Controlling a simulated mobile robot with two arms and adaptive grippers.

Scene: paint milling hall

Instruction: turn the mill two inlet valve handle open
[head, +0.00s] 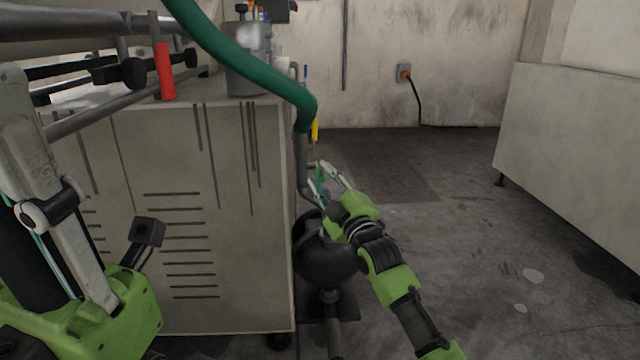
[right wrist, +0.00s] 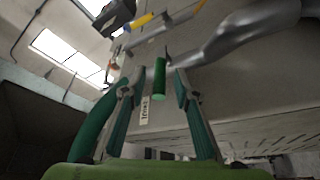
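A green cylindrical handle (right wrist: 159,80) shows in the right wrist view, standing between the two fingers of my right gripper (right wrist: 155,88). Bare gaps show on both sides of it, so the fingers look open and not closed on it. A white tag (right wrist: 145,110) hangs beside the handle; its small lettering is hard to read. In the head view my right gripper (head: 317,173) is beside the right end of the grey cabinet, with a bit of green between its fingers. My left arm shows at the left, but its fingers are not in view.
A yellow handle (right wrist: 142,20) is beyond the green one, near a grey pipe (right wrist: 235,35). A thick green hose (head: 250,70) crosses above the grey cabinet (head: 200,200). A red cylinder (head: 165,70) stands on top. Open floor (head: 460,230) lies to the right.

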